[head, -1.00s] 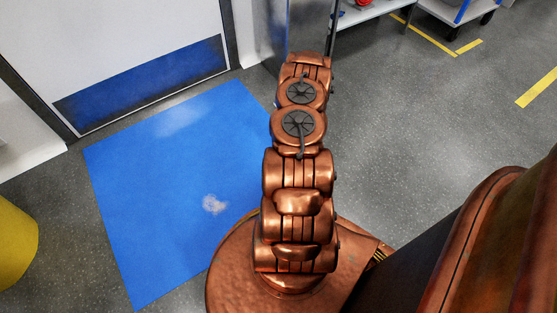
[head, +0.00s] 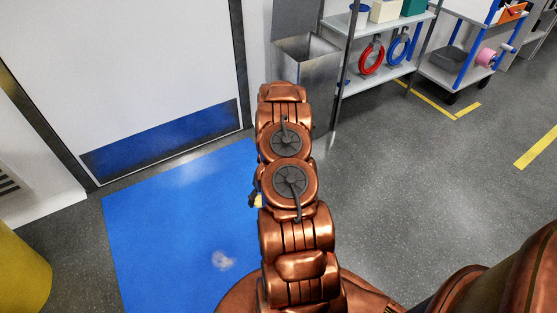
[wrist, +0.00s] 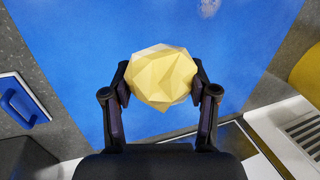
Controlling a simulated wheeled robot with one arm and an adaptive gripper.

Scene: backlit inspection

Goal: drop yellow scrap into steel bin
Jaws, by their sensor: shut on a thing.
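The yellow scrap (wrist: 150,78) is a crumpled, faceted pale-yellow lump. In the wrist view my gripper (wrist: 161,90) is shut on it, one dark finger at each side. In the head view only a small bit of the scrap (head: 258,201) and a dark piece of my gripper (head: 252,199) show at the left edge of my arm, above the blue mat; the rest is hidden. The steel bin (head: 318,72) stands beyond my arm, right of the door, with its open top showing. My arm covers part of its lower front. The gripper is well apart from the bin.
A metal shelf (head: 376,88) with hanging red and blue rings stands right of the bin, then a cart (head: 455,72). A white door (head: 120,70) is behind the blue mat (head: 150,240). A yellow drum (head: 20,270) is at far left.

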